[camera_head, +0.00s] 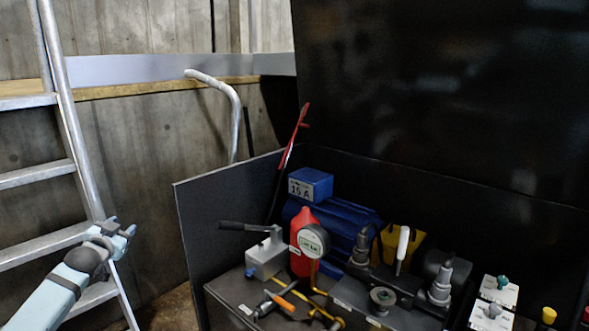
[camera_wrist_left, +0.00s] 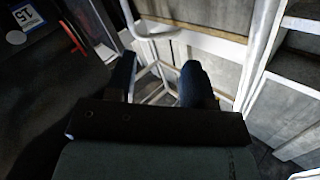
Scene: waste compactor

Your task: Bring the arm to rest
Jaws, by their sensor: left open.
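My left gripper (camera_head: 126,229) is at the lower left in the head view, in front of the metal ladder and left of the open compactor box. Its two fingers are apart and nothing is between them. In the left wrist view the gripper (camera_wrist_left: 160,82) also shows open and empty, with the ladder and wall beyond its fingers. My right gripper is not seen in either view.
A metal ladder (camera_head: 75,135) stands at the left. The dark box (camera_head: 225,215) at the right holds a blue motor (camera_head: 340,230), a red bottle (camera_head: 302,245), a gauge (camera_head: 313,241) and several valves. A bent grey rail (camera_head: 236,110) rises behind.

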